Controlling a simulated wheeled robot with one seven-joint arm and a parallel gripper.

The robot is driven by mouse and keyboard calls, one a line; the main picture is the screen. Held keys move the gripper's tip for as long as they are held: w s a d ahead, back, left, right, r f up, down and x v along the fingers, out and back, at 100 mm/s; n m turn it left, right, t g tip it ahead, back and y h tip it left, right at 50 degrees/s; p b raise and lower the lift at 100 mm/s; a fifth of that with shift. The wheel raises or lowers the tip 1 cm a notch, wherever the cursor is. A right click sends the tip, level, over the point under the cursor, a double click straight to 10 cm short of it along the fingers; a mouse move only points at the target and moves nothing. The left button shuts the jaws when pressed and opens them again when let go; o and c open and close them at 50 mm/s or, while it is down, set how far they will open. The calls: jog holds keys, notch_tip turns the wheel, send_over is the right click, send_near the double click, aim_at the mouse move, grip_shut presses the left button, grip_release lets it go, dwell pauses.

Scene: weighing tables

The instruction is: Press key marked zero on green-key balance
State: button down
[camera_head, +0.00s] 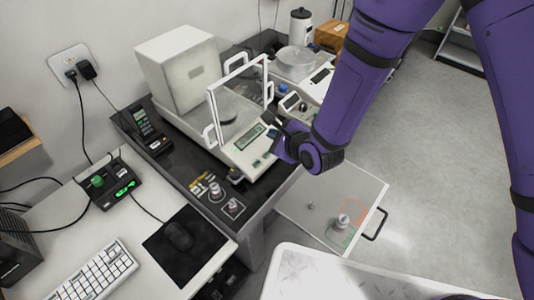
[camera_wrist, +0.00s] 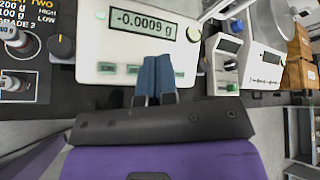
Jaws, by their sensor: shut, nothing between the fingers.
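The green-key balance (camera_head: 246,152) stands on the dark table, with a glass draft shield and a white housing behind its front panel. In the wrist view its panel (camera_wrist: 100,40) has a display (camera_wrist: 143,24) reading -0.0009 g and a row of green keys, with two visible at left (camera_wrist: 107,67). The key markings are too small to read. My gripper (camera_wrist: 157,62) is shut and empty, its blue fingertips over the key row, covering part of it. I cannot tell if they touch a key. In the head view my gripper (camera_head: 276,143) is at the panel's front right.
A second instrument with a blue knob (camera_head: 283,88) stands to the right, with another balance (camera_head: 318,77) behind. Metal weights (camera_head: 215,191) and a black knob (camera_head: 236,175) sit at the table's front left. Floor at right is clear.

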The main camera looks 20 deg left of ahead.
jog(key=shift+w+a+f, duration=0.15)
jog(key=shift+a+f, duration=0.2)
jog(key=shift+f, duration=0.85)
jog(key=shift+w+a+f, duration=0.1)
jog(key=shift+a+f, duration=0.2)
jog(key=shift+f, duration=0.85)
jog(key=shift+w+a+f, duration=0.15)
jog(key=shift+a+f, duration=0.2)
jog(key=shift+f, duration=0.85)
jog(key=shift+f, duration=0.1)
jog(key=shift+a+f, duration=0.1)
jog(key=shift+f, duration=0.25)
jog(key=shift+w+a+f, duration=0.1)
jog(key=shift+f, duration=0.2)
jog(key=shift+r, duration=0.15)
jog(key=shift+d+r, duration=0.2)
jog(key=shift+r, duration=0.4)
jog(key=shift+s+d+r, duration=0.15)
jog(key=shift+d+r, duration=0.05)
jog(key=shift+r, duration=0.6)
jog(key=shift+s+d+r, duration=0.1)
jog(key=shift+d+r, duration=0.15)
jog(key=shift+r, duration=0.55)
jog(key=shift+s+d+r, duration=0.15)
jog(key=shift+d+r, duration=0.05)
jog(key=shift+r, duration=0.6)
jog(key=shift+w, duration=0.1)
